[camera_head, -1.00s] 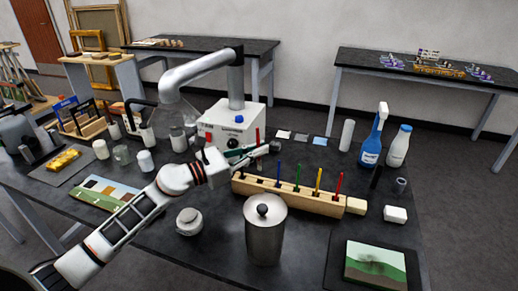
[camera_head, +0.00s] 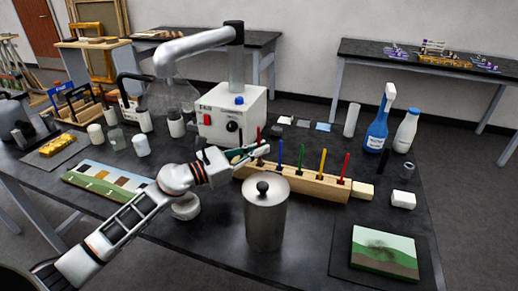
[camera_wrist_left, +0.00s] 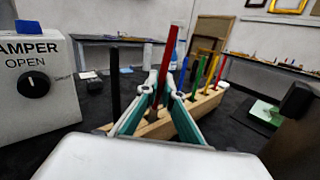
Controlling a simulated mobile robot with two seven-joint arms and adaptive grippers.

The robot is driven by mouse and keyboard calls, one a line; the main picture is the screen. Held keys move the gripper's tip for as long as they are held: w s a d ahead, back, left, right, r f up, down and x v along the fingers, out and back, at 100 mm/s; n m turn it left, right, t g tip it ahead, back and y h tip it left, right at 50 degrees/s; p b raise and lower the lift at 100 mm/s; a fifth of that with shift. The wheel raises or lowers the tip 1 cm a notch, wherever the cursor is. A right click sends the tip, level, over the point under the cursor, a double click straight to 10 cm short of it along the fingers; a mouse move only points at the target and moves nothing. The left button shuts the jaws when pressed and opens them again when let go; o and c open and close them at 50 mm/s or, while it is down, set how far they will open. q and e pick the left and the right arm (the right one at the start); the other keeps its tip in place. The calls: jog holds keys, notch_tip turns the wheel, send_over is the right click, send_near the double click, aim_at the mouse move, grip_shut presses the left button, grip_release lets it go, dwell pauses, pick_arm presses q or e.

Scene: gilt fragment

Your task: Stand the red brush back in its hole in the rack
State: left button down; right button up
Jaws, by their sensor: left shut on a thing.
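My left gripper (camera_head: 262,152) is shut on a red brush (camera_head: 259,136), held roughly upright over the left part of the wooden rack (camera_head: 315,190). In the left wrist view the brush (camera_wrist_left: 167,55) rises between the fingertips (camera_wrist_left: 163,90), leaning slightly. The rack's wood (camera_wrist_left: 155,130) shows beneath the fingers. I cannot tell whether the brush's lower end is in a hole. A blue brush (camera_head: 281,152), a green one (camera_head: 301,157), a yellow one (camera_head: 322,162) and another red one (camera_head: 345,167) stand in the rack. My right gripper is not in view.
A lidded metal canister (camera_head: 265,220) stands close in front of the rack. The white control box (camera_head: 231,112) is behind the gripper. A black upright rod (camera_wrist_left: 115,80) stands left of the held brush. A painted panel (camera_head: 384,250) lies at front right.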

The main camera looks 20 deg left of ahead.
pick_arm(q)
jog(key=c, duration=2.1)
grip_release()
jog(key=shift+c, duration=0.2)
jog(key=v, duration=0.8)
jog(key=shift+s, duration=0.1)
